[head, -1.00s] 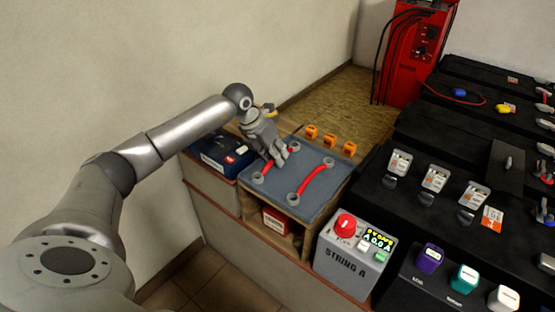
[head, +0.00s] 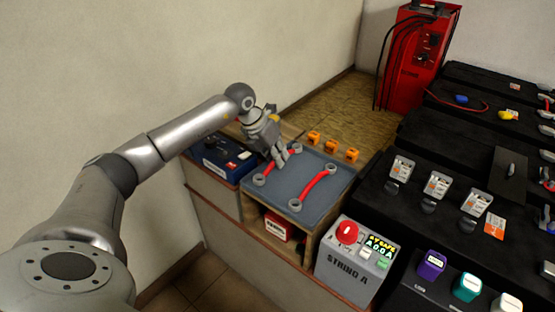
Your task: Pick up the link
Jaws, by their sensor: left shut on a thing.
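Two red links with grey ring ends lie on a grey-blue mat (head: 326,205) on the wooden stand. The right link (head: 314,186) lies free on the mat. My left gripper (head: 280,161) points down over the left link (head: 267,168) and is shut on it near its middle. The fingers hide part of that link. Its near ring shows at the mat's left edge and its far ring just right of the fingers. I cannot tell whether it is clear of the mat. My right gripper is not in view.
Several orange pieces (head: 333,146) stand behind the mat. A blue box (head: 222,158) is left of it. A grey control box with a red knob (head: 352,262) stands in front right. Black battery units (head: 436,222) fill the right side. A red cabinet (head: 413,60) stands at the back.

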